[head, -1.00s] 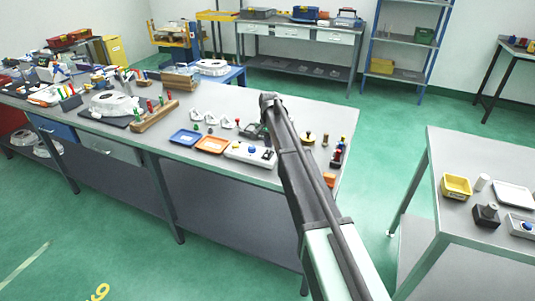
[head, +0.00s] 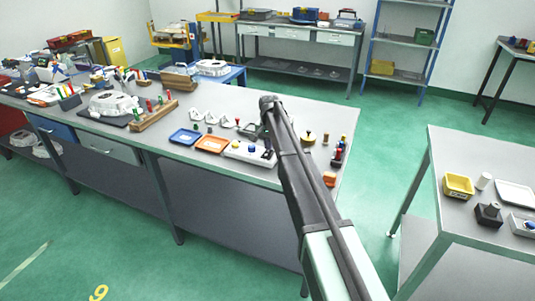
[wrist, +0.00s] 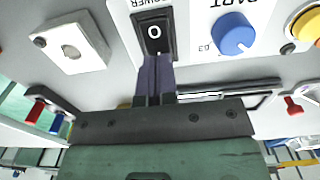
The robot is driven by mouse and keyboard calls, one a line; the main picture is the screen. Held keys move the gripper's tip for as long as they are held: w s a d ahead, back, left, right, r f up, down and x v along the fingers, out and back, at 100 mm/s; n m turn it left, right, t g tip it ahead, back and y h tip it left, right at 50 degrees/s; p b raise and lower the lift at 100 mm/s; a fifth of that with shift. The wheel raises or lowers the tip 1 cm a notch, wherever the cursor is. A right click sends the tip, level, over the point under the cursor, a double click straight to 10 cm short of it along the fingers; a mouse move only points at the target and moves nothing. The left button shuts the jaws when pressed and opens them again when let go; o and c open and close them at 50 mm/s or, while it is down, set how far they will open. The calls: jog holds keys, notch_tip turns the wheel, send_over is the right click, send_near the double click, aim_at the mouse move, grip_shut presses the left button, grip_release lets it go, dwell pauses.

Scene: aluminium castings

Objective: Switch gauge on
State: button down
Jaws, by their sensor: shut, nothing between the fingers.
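The gauge's white control panel (wrist: 190,25) fills the top of the wrist view. It carries a black rocker switch (wrist: 153,33) marked O under the label POWER, and a blue knob (wrist: 233,33) by the word PART. My gripper (wrist: 154,84) is shut and empty, its fingertips at the lower edge of the rocker switch; I cannot tell whether they touch it. In the head view the white gauge box (head: 238,150) sits at the bench's front edge, partly beside my arm, which hides my gripper there.
A yellow button (wrist: 306,24) is right of the knob. A pale block with a round hole (wrist: 72,45) lies left of the panel. An orange tray (head: 212,144) and a blue tray (head: 185,137) stand left of the gauge. Small stamps and knobs stand on the right.

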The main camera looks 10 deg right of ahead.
jog(key=shift+f+b, duration=0.45)
jog(key=shift+f, duration=0.05)
notch_tip(320, 180, up, 7)
jog(key=p, duration=0.7)
jog(key=shift+r, duration=0.15)
jog(key=s+n, duration=0.6)
jog(key=s, duration=3.4)
jog(key=shift+s+n, duration=0.3)
jog(key=shift+s, duration=0.05)
